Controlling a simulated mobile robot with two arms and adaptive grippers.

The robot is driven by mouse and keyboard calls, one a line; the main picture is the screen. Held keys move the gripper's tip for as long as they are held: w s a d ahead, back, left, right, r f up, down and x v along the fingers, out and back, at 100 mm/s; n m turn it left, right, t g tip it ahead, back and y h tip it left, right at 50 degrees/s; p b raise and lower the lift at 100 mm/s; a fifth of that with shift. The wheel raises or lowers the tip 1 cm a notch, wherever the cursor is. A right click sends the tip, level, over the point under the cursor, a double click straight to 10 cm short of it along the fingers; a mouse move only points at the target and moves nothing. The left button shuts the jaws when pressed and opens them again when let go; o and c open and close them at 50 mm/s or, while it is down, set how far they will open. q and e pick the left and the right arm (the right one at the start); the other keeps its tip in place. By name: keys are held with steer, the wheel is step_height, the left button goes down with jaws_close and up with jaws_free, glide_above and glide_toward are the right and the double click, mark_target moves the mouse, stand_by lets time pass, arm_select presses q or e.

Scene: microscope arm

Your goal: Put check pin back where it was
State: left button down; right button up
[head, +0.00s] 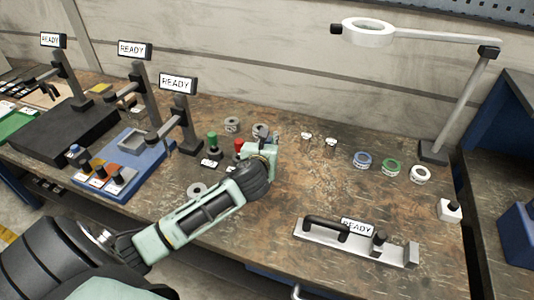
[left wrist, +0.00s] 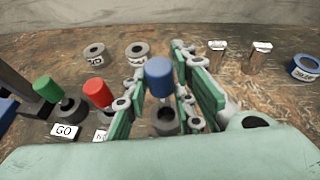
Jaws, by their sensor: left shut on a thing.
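In the left wrist view a blue-capped pin (left wrist: 159,76) stands upright between the green-padded fingers of my left gripper (left wrist: 163,100), which is shut on it. Its lower end is at or just above a dark round holder (left wrist: 166,122); I cannot tell whether it is seated. No label for this pin is readable, so I cannot confirm it is the check pin. A green pin (left wrist: 46,88) labelled GO and a red pin (left wrist: 97,93) stand in holders to the left. My right gripper is out of view.
Grey rings (left wrist: 95,54) lie behind the pins, with small metal pieces (left wrist: 217,48) and a blue ring (head: 362,159) to the right. A fixture with a black handle (head: 340,230) lies at front right. A blue station (head: 128,165) stands left.

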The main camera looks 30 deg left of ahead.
arm_select(q)
steer(key=shift+f, duration=1.8)
steer(key=shift+f, duration=0.1)
steer(key=c, duration=1.5)
jaws_free()
steer(key=shift+d+f, duration=0.1)
steer(key=shift+o, duration=0.2)
steer(key=shift+s+r, duration=0.15)
steer(key=shift+r, duration=0.05)
steer(key=v, duration=1.1)
steer(key=shift+s+r, duration=0.25)
steer(key=shift+s, duration=0.05)
steer(key=shift+d, duration=0.15)
